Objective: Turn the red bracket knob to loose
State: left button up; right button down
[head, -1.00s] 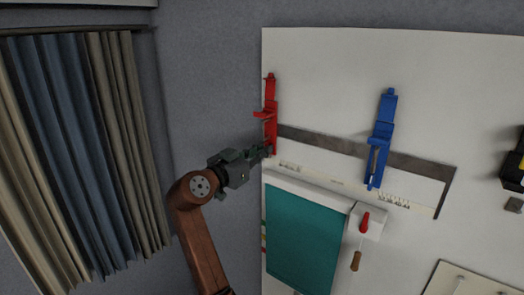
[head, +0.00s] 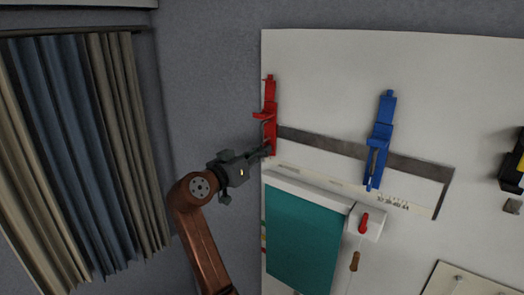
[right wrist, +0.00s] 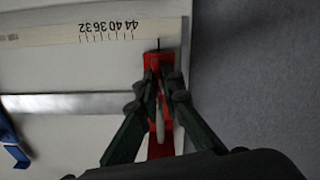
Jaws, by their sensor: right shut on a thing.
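The red bracket (head: 270,98) is mounted upright on the left edge of the white board, and it also shows in the right wrist view (right wrist: 160,148). My right gripper (head: 265,151) is at the bracket's lower end. In the right wrist view my right gripper (right wrist: 158,82) has a fingertip on each side of the bracket's narrow lower part, shut on it. The red bracket knob is mostly hidden between the fingertips, so its setting cannot be read. My left gripper is not in view.
A blue bracket (head: 380,140) sits to the right on the same grey rail (head: 330,143). Below are a printed scale, a teal panel (head: 302,228) and a small red-handled lever (head: 364,222). A curtain (head: 75,160) hangs at the left; the grey wall beside the board is bare.

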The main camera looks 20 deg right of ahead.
jog(key=shift+w+a+f+n+p, duration=0.1)
jog(key=shift+n+p, duration=1.1)
jog(key=shift+n, duration=2.55)
jog(key=shift+f+n+p, duration=0.1)
jog(key=shift+n+p, duration=1.1)
jog(key=shift+n, duration=2.55)
jog(key=c, duration=2.1)
grip_release()
jog(key=shift+v, duration=4.05)
jog(key=shift+w, duration=0.1)
